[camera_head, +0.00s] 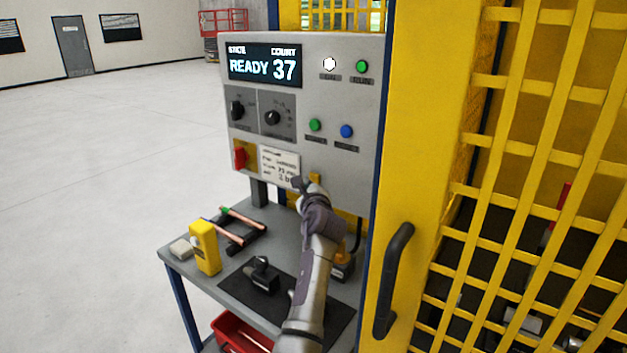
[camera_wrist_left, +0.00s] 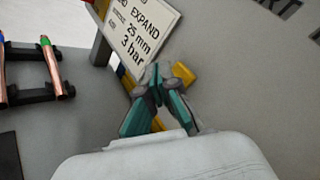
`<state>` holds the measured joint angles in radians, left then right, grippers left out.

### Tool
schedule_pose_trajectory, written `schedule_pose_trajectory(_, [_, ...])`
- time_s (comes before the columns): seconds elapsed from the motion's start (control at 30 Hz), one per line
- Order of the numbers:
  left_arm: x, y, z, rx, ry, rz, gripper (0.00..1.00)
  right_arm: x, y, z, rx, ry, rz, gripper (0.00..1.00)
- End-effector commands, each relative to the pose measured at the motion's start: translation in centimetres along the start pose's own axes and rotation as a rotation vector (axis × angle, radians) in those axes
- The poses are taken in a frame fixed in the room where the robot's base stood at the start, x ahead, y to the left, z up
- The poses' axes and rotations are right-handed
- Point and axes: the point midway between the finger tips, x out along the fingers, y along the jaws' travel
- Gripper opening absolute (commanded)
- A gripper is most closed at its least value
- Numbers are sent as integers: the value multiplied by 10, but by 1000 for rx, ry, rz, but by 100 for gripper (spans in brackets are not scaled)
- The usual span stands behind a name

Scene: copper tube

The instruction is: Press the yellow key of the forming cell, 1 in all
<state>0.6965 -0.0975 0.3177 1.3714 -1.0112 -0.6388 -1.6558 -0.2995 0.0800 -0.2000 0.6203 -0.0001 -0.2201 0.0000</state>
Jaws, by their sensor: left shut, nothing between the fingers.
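The grey control panel (camera_head: 300,85) of the forming cell stands upright, its display (camera_head: 266,66) reading READY and 37. A yellow piece (camera_head: 316,178), which looks like the yellow key, shows low on the panel, partly hidden by my left gripper (camera_head: 301,185). In the left wrist view the yellow piece (camera_wrist_left: 185,74) lies just behind the fingertips. My left gripper (camera_wrist_left: 158,82) is shut and empty, its tips close to the panel face. I cannot tell whether they touch the key. My right gripper is not in view.
A label plate (camera_head: 279,166) and a red switch (camera_head: 240,155) are left of the gripper. Green and blue buttons (camera_head: 346,131) sit above. The bench (camera_head: 190,262) holds copper tubes (camera_head: 243,218) on a rack and a yellow device (camera_head: 205,247). A yellow door with a black handle (camera_head: 393,280) stands at right.

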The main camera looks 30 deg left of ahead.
Motion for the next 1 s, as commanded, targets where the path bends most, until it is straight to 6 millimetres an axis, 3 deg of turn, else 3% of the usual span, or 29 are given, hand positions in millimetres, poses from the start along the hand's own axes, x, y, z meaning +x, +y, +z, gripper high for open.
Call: schedule_pose_trajectory(1.0, [6, -5, -4, 0, 0, 0, 0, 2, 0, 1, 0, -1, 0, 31])
